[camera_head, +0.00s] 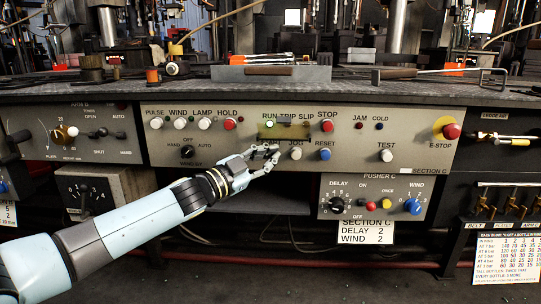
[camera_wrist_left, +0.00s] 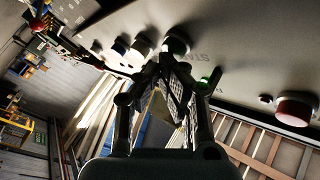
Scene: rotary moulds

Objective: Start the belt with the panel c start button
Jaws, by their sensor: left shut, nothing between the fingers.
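The grey section C panel (camera_head: 440,150) runs across the front of the bench in the head view. My left gripper (camera_head: 272,153) is in front of it, below the RUN lamp and left of the JOG button (camera_head: 296,153). Its fingers are shut with nothing between them, and they hide the start button in the head view. In the left wrist view, the fingertips (camera_wrist_left: 172,62) are close to a dark greenish button (camera_wrist_left: 177,42) beside the partly readable START lettering. I cannot tell whether they touch it. My right gripper is in neither view.
The RUN lamp (camera_head: 268,124) glows green. The red STOP button (camera_head: 326,125), blue RESET button (camera_head: 324,154) and red E-STOP (camera_head: 450,131) are to the right. The red HOLD button (camera_head: 229,123) is up to the left. The pusher C panel (camera_head: 330,209) is below.

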